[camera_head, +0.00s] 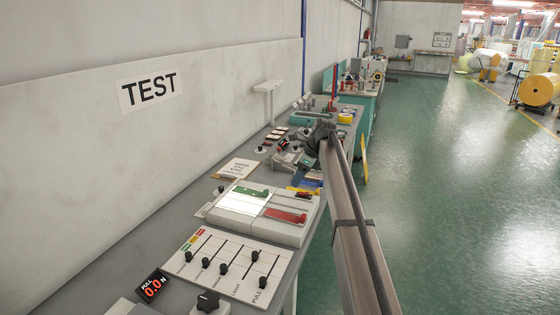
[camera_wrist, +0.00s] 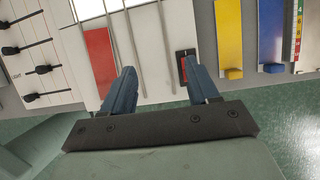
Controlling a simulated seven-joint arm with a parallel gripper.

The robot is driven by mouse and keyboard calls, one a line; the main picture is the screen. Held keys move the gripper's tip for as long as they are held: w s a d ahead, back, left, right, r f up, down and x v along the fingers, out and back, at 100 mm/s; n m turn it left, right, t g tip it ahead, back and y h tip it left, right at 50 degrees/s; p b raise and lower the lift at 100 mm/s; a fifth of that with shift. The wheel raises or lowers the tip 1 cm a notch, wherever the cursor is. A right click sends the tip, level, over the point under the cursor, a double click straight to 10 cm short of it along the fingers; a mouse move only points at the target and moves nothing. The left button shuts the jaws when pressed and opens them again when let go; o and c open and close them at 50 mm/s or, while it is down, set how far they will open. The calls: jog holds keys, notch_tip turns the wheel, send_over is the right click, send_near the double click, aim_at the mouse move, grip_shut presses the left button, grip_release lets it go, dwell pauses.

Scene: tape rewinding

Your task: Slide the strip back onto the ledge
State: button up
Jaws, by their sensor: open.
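A yellow strip (camera_wrist: 228,35) and a blue strip (camera_wrist: 270,32) lie side by side at the right of the wrist view, each with a small block at its near end. I cannot tell which strip is meant, and no ledge is clearly identifiable. My gripper (camera_wrist: 160,72) is open and empty, its two blue fingers apart above the front of a white slotted panel (camera_wrist: 150,35). Both strips are to the right of the fingers. A small dark piece with a red mark (camera_wrist: 185,62) is beside the right finger. In the head view, my arm hides the fingertips.
A red slider (camera_wrist: 100,62) is left of the fingers; it also shows in the head view (camera_head: 286,215) near a green slider (camera_head: 250,191). A black-knob slider board (camera_head: 225,264) is nearer. A white bracket (camera_head: 267,88) stands along the wall. Green floor (camera_head: 450,210) is open at right.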

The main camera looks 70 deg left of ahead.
aim_at(266, 190)
jog(key=s+a+r, duration=0.4)
jog(key=s+r, duration=0.2)
jog(key=shift+s+f, duration=0.1)
jog(key=x, duration=1.3)
jog(key=shift+s+f, duration=0.2)
jog(key=shift+f, duration=0.05)
grip_shut()
dwell(0.4)
jog(key=shift+w, duration=0.1)
jog(key=shift+w+d, duration=5.95)
jog(key=shift+w, duration=0.05)
